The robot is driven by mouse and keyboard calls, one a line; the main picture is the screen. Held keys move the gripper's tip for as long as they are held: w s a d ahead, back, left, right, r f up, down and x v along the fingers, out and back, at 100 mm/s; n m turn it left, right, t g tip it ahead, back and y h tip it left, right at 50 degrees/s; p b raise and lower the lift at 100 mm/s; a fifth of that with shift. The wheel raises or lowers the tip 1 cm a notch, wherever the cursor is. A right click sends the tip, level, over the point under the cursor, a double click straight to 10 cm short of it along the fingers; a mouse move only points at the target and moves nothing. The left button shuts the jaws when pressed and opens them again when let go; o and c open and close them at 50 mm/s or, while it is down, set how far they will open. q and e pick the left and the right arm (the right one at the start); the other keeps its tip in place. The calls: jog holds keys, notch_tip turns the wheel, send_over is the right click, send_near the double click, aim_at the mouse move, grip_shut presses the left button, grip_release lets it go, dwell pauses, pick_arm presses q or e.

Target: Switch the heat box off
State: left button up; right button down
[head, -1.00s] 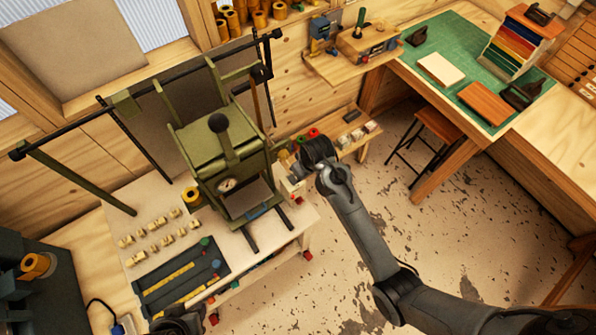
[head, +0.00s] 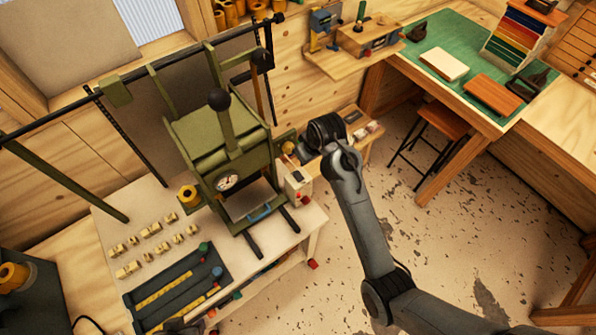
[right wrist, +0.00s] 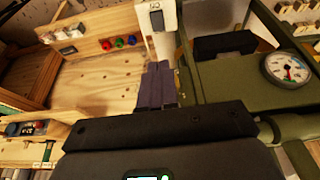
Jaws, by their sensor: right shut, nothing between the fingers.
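The heat box (head: 298,184) is a small pale box with a dark switch on its face, at the right side of the green press. In the right wrist view the heat box (right wrist: 160,45) stands just beyond my fingertips, with its dark rocker switch (right wrist: 157,20) near the top edge. My right gripper (right wrist: 158,72) is shut and empty, pointing towards the box's lower part; I cannot tell whether it touches. In the head view my right gripper (head: 306,152) is above and behind the box, its fingertips partly hidden. Only a dark bit of my left gripper (head: 183,326) shows at the bottom edge.
The green press (head: 222,150) with a round gauge (head: 228,182) stands beside the box on a pale bench (head: 120,215). A wooden shelf (right wrist: 100,70) with coloured knobs is left of the box in the wrist view. Open floor lies right of the bench.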

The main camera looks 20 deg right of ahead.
jog(key=shift+f, duration=0.15)
jog(key=p, duration=0.1)
send_near(296, 173)
jog(key=x, duration=0.5)
jog(key=shift+w+f, duration=0.15)
jog(key=shift+f, duration=0.4)
pick_arm(q)
jog(key=shift+r, duration=0.6)
pick_arm(e)
jog(key=shift+f, duration=0.2)
pick_arm(q)
jog(key=shift+r, duration=0.1)
